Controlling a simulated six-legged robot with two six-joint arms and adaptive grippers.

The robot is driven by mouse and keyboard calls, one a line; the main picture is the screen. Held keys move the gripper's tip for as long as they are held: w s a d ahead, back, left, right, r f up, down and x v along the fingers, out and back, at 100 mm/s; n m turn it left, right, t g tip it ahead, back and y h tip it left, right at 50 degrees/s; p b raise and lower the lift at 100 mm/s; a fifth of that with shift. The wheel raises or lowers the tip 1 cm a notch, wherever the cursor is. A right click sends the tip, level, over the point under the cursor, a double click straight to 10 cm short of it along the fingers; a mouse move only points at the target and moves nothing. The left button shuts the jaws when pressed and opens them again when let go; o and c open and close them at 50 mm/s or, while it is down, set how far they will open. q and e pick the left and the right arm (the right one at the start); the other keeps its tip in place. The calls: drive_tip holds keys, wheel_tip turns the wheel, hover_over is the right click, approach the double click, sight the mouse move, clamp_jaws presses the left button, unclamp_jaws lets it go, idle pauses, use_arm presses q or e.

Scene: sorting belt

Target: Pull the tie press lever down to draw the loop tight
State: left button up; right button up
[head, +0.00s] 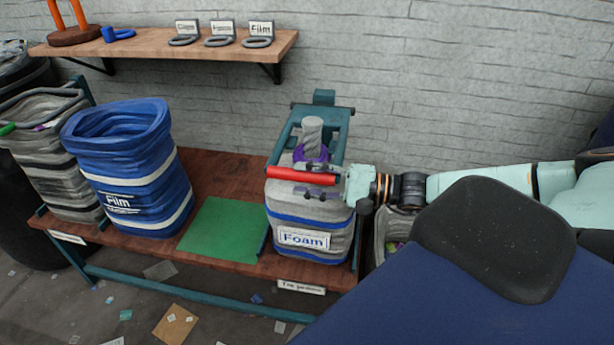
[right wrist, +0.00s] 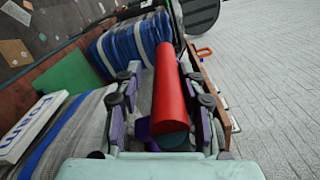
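The tie press (head: 322,98) is a teal frame behind the grey Foam bag (head: 290,215). Its teal side bars slope forward past the bag's gathered grey neck (head: 312,130), which has a purple band (head: 310,152) around its base. The red lever handle (head: 300,176) lies across the front of the neck, just above the bag's body. My right gripper (head: 308,180) reaches in from the right, with a finger on each side of the handle. In the right wrist view the red handle (right wrist: 168,85) lies between the fingers, with a gap at the left finger. My left gripper is not in view.
A blue Film bag (head: 125,170) and a grey striped bag (head: 55,155) stand left on the wooden bench (head: 215,175). A green plate (head: 222,228) lies bare beside the Foam bag. A wall shelf (head: 170,45) holds labelled rings (head: 220,41). Scraps litter the floor.

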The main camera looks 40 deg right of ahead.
drive_tip(key=shift+o, duration=1.1)
drive_tip(key=shift+d, duration=0.1)
drive_tip(key=shift+r, duration=0.1)
drive_tip(key=shift+r+p, duration=0.45)
drive_tip(key=shift+m, duration=0.8)
drive_tip(key=r+p, duration=0.4)
drive_tip(key=r, duration=0.1)
drive_tip(key=r+p, duration=0.2)
drive_tip(key=shift+w+d+r+p, duration=0.25)
drive_tip(key=shift+w+d+p, duration=0.1)
drive_tip(key=shift+w, duration=0.05)
drive_tip(key=w+d+r+m+p, duration=0.4)
drive_tip(key=d+r, duration=0.1)
drive_tip(key=r, duration=0.4)
drive_tip(key=w+d+r+m+p, duration=0.4)
drive_tip(key=w+d+r+m, duration=0.1)
drive_tip(key=r, duration=0.4)
drive_tip(key=shift+d, duration=0.6)
